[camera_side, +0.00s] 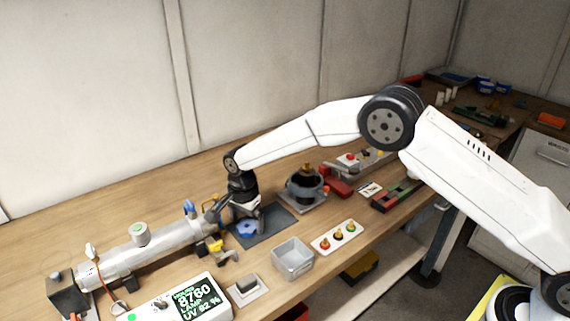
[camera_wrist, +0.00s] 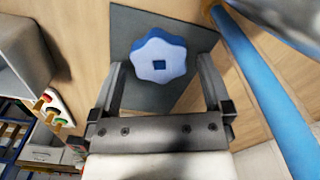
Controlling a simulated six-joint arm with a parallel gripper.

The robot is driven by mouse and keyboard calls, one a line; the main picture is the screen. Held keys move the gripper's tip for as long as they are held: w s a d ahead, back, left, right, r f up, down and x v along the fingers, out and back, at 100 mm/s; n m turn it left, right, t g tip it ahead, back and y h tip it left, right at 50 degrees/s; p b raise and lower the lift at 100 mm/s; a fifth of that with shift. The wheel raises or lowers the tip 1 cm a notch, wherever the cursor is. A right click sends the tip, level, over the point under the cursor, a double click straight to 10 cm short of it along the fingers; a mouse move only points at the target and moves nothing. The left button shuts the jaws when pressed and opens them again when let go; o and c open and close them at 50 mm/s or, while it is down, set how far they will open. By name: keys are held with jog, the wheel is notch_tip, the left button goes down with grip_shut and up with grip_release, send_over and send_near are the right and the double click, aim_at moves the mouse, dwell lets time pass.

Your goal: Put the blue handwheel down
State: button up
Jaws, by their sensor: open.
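The blue handwheel (camera_wrist: 158,52) is a lobed knob with a square hole in its middle. It lies on a dark grey mat (camera_wrist: 125,28) in the wrist view. In the side view the handwheel (camera_side: 247,228) shows on the mat (camera_side: 277,225) under my gripper (camera_side: 246,222). In the wrist view my gripper (camera_wrist: 163,80) is open, with one finger on each side of the handwheel and visible gaps to both. The fingertips are close to the mat; their exact height above it is hard to tell.
The silver reactor tube (camera_side: 150,250) with yellow and blue fittings stands left of the mat. A grey open bin (camera_side: 292,260) and a panel of coloured buttons (camera_side: 338,237) stand in front. A dark round device (camera_side: 305,187) stands right. A display box (camera_side: 185,300) is at the front left.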

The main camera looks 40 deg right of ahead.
notch_tip(320, 180, up, 11)
dwell(0.5)
jog(key=shift+d+r, duration=0.1)
jog(key=shift+d, duration=0.05)
dwell(0.4)
jog(key=s+d+f+n+t, duration=0.1)
jog(key=s+d+n, duration=0.5)
jog(key=s, duration=0.7)
jog(key=s+d+f+n+t, duration=0.1)
jog(key=s+d+n, duration=0.6)
jog(key=s+d, duration=0.4)
jog(key=s, duration=0.3)
jog(key=shift+s+d+n+t, duration=0.15)
jog(key=shift+s+n+t, duration=0.05)
jog(key=shift+n+t, duration=0.1)
